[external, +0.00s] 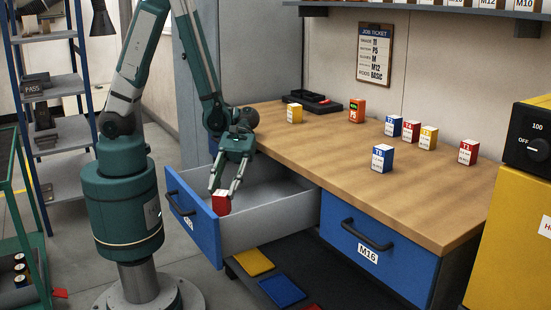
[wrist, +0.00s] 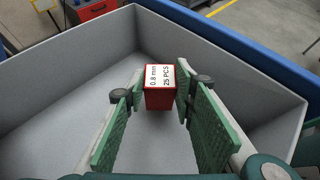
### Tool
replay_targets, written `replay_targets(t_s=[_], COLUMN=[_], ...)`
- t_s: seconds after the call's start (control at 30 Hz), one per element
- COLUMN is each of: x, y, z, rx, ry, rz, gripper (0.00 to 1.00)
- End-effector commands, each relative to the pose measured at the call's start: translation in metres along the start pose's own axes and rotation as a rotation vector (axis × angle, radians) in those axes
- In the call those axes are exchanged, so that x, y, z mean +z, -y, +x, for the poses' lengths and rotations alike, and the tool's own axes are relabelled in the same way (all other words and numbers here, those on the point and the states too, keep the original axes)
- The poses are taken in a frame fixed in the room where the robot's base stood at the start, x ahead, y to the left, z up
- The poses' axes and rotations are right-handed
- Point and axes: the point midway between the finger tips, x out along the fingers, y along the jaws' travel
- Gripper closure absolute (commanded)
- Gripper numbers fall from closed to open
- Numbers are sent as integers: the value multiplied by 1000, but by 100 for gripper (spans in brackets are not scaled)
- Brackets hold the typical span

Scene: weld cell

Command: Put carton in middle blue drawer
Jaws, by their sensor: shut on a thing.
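A small red carton (external: 221,203) with a white label is between the fingertips of my gripper (external: 223,190). In the wrist view, the carton (wrist: 160,88) reads "0.8 mm" and "25 PCS", with a green-padded finger on each side. My gripper points down over a pulled-out drawer with a blue front (external: 192,216) and grey walls. In the wrist view, the carton is over the grey drawer floor (wrist: 110,75), near the blue front; I cannot tell whether it touches the floor. The drawer looks otherwise empty. Its label is too small to read.
A shut blue drawer (external: 378,248) labelled M16 is to the right. The wooden bench top (external: 330,150) holds several coloured cartons, including a blue one (external: 382,155), and a black tray (external: 312,101). A yellow cabinet (external: 510,220) stands at right. Coloured mats (external: 254,262) lie below the drawer.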

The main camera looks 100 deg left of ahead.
Motion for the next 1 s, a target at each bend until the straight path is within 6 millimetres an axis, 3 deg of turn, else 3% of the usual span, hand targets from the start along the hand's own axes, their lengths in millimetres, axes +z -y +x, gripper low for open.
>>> replay_targets(t_s=[0.5, 0.53, 0.6, 1.0], x=[-7, -7, -7, -6], y=[0, 0, 0, 0], z=[4, 4, 4, 4], rx=[0, 0, 0, 0], ry=[0, 0, 0, 0], rz=[0, 0, 0, 0], gripper=[86, 69, 60, 58])
